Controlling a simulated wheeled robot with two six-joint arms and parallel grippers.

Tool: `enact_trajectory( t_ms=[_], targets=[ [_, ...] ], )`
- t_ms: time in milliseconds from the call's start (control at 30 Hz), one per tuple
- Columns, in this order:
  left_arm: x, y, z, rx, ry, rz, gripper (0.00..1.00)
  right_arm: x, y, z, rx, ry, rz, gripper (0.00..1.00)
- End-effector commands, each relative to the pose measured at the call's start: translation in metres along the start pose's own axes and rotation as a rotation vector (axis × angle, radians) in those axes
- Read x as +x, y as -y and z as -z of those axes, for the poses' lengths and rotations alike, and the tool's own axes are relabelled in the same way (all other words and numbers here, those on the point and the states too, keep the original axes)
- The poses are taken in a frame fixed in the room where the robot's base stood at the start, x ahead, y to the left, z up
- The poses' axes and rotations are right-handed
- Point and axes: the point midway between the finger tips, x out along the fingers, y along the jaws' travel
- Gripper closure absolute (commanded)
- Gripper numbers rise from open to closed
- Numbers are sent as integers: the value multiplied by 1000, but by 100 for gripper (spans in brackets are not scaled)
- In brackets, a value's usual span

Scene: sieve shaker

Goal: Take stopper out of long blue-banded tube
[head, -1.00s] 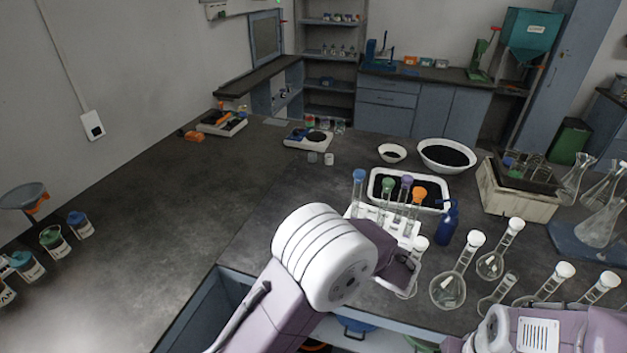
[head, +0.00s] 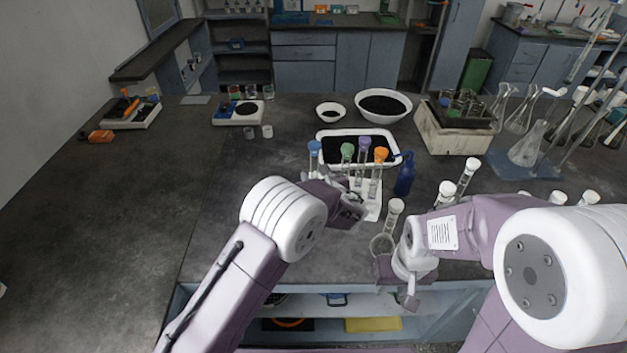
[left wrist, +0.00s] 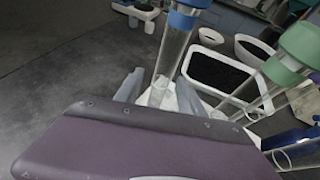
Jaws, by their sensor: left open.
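The tube with the blue top (head: 314,152) stands upright at the left end of the white rack (head: 373,210). In the left wrist view its clear glass and blue top (left wrist: 188,14) rise between my fingers. My left gripper (left wrist: 160,92) is open, with one finger on each side of the tube's lower part; I cannot tell whether they touch it. In the head view my left gripper (head: 328,185) is at the rack, partly hiding the tubes' lower parts. My right gripper (head: 396,284) is near the bench's front edge; its jaw opening is unclear.
Tubes with green (head: 347,150), purple (head: 365,142) and orange (head: 381,153) tops stand beside it. A black-filled white tray (head: 397,160) lies behind, a blue bottle (head: 405,181) to the right.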

Motion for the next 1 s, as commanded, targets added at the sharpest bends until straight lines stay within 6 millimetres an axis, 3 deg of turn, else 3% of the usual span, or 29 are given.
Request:
enact_trajectory(
  t_ms=[200, 433, 467, 600, 1000],
  targets=[
    [34, -1, -2, 0, 0, -3, 54, -6, 0, 1, 0, 0, 0, 64],
    [37, 0, -2, 0, 0, -1, 54, -6, 0, 1, 0, 0, 0, 64],
    [37, 0, -2, 0, 0, -1, 59, -6, 0, 1, 0, 0, 0, 64],
    [37, 0, -2, 0, 0, -1, 98, -6, 0, 1, 0, 0, 0, 64],
    [35, 0, -7, -2, 1, 0, 100, -6, 0, 1, 0, 0, 0, 64]
  ],
)
